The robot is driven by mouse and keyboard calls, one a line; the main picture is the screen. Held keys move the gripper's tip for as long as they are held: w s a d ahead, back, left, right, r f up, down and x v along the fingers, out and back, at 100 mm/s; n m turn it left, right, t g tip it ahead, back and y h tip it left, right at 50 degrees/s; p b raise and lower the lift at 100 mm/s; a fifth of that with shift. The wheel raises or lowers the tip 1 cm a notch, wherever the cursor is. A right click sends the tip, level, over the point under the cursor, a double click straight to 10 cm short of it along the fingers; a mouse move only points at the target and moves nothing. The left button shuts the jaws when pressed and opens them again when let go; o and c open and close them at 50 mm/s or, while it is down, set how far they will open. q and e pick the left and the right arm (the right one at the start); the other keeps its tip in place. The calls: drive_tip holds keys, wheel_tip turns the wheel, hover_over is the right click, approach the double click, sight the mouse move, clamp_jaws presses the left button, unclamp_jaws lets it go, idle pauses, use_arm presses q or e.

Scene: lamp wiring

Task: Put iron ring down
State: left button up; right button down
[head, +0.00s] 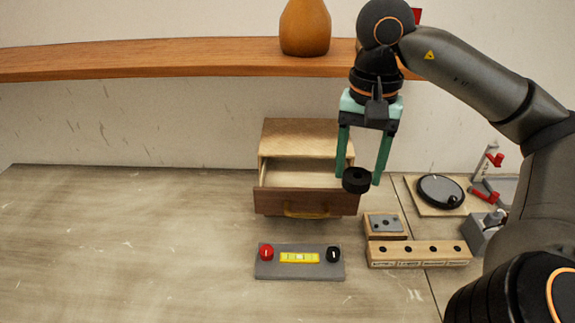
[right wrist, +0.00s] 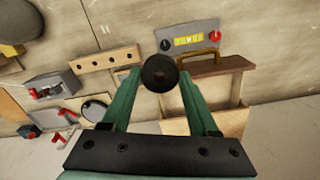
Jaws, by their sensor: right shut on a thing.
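The iron ring (head: 356,180) is a short, thick black cylinder. My right gripper (head: 359,179) is shut on it, with one green finger at each side. The ring is held in the air in front of the open wooden drawer's right side. In the right wrist view the ring (right wrist: 160,72) sits between the two fingertips, with a hole showing in its middle. My left gripper is not in view.
The wooden drawer box (head: 300,135) stands open at the back. A grey plate (head: 300,273) with red and black knobs lies in front. A wooden block with holes (head: 418,262) and a round black disc (head: 440,191) are at right. The table's left is clear.

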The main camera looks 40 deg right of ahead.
drive_tip(key=shift+m, duration=0.3)
drive_tip(key=w+f+b, duration=0.2)
drive_tip(key=w, duration=0.2)
drive_tip(key=w+f+b, duration=0.2)
drive_tip(key=w+f, duration=0.1)
drive_tip(key=w, duration=0.1)
drive_tip(key=w+d+f+b, duration=0.1)
drive_tip(key=w+f+b, duration=0.1)
drive_tip(key=w, duration=0.2)
drive_tip(key=shift+d+f+b, duration=0.1)
drive_tip(key=shift+f+b, duration=0.2)
drive_tip(key=shift+w+f, duration=0.35)
drive_tip(key=shift+w, duration=0.05)
drive_tip(key=f, duration=0.3)
drive_tip(key=shift+w+f+p, duration=0.15)
drive_tip(key=shift+w+p, duration=0.2)
drive_tip(key=shift+p, duration=0.05)
drive_tip(key=shift+f, duration=0.25)
